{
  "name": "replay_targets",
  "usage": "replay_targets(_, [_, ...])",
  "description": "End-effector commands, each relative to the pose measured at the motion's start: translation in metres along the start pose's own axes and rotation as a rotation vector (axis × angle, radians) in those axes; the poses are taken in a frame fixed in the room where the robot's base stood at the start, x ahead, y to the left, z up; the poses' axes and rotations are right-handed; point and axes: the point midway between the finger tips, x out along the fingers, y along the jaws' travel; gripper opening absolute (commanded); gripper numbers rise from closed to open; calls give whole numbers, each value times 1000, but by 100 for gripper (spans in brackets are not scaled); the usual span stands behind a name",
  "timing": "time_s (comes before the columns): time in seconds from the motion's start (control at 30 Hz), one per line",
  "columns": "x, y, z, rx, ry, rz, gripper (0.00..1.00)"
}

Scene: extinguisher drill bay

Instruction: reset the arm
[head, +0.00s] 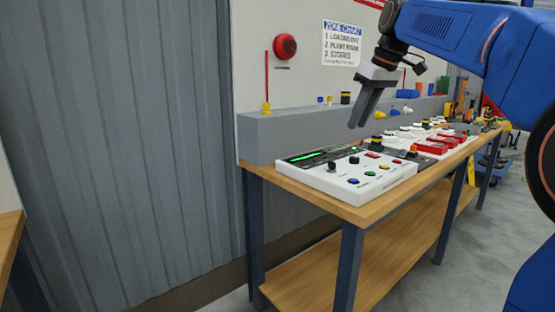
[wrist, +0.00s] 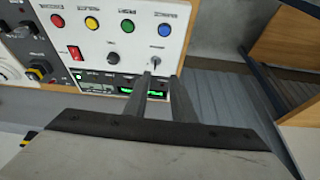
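My gripper (head: 357,123) hangs from my blue arm above the workbench, pointing down. In the wrist view its two grey fingers (wrist: 160,78) are apart with nothing between them. Beyond the fingertips is a white control panel (head: 318,174), also in the wrist view (wrist: 97,45). It has red (wrist: 57,20), yellow (wrist: 91,23), green (wrist: 127,27) and blue (wrist: 164,30) buttons. A black knob (wrist: 113,58), a red rocker switch (wrist: 77,54) and a small lever (wrist: 154,62) sit below them. Beside these is a lit green display (wrist: 138,91).
The wooden bench (head: 395,197) carries more panels with red switches (head: 438,147) farther right. A grey ledge (head: 285,130) runs behind it. A red alarm (head: 285,46) and a zone chart (head: 342,43) are on the wall. Open floor lies at the right.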

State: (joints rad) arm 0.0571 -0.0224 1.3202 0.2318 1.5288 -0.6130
Motion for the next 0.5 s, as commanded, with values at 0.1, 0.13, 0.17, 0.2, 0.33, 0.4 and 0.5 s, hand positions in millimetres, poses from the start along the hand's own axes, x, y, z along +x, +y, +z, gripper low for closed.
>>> replay_targets(0.1, [7,-20,35,58,-4,22,23])
replay_targets(0.13, [10,-24,44,74,-5,28,23])
replay_targets(0.17, [13,-28,53,90,-6,34,23])
replay_targets(0.2, [17,-34,66,110,-7,43,23])
replay_targets(0.33, [33,-53,107,176,-9,69,23])
replay_targets(0.4, [42,-63,131,210,-9,84,23])
replay_targets(0.5, [57,-78,165,256,-9,104,23])
